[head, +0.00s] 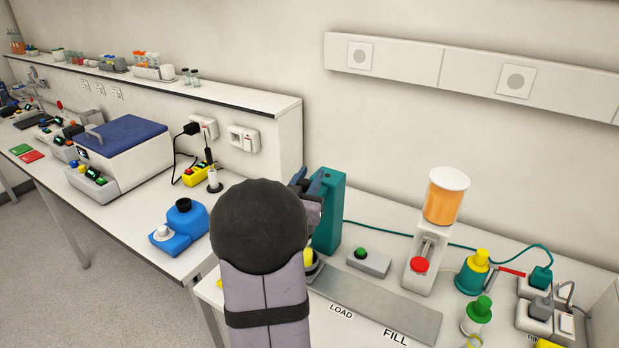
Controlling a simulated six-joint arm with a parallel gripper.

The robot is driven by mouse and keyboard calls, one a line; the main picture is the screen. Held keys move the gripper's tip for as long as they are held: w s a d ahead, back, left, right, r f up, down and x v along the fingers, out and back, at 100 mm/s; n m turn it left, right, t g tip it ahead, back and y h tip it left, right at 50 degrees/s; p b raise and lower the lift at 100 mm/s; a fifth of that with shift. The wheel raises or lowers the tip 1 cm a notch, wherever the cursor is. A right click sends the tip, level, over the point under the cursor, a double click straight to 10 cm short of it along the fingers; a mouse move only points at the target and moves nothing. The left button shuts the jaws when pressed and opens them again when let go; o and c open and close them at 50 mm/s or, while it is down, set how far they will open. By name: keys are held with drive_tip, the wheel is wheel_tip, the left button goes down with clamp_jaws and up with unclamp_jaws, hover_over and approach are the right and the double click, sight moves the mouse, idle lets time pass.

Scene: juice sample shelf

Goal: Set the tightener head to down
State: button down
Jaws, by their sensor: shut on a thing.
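The tightener is a teal upright column (330,218) at the back of the near bench, right of my arm. My gripper (311,186) is at the upper part of the column, on its left side, with its dark fingers partly hidden behind my wrist. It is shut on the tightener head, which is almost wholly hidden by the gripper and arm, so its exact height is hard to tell. Below it, a yellow cap (308,257) shows partly beside my arm, at the column's foot.
A grey box with a green button (361,254) stands right of the column. A grey strip (385,300) lies in front, marked LOAD and FILL. An orange juice dispenser (445,203) stands further right, near capped bottles (473,272). A blue device (181,228) is left.

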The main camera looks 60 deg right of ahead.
drive_tip(key=shift+f+b, duration=0.55)
drive_tip(key=shift+f, duration=0.4)
drive_tip(key=c, duration=1.4)
unclamp_jaws()
drive_tip(key=shift+f, duration=0.1)
drive_tip(key=shift+a, duration=0.1)
drive_tip(key=b+v, duration=0.2)
drive_tip(key=v, duration=0.5)
drive_tip(key=shift+a, duration=0.1)
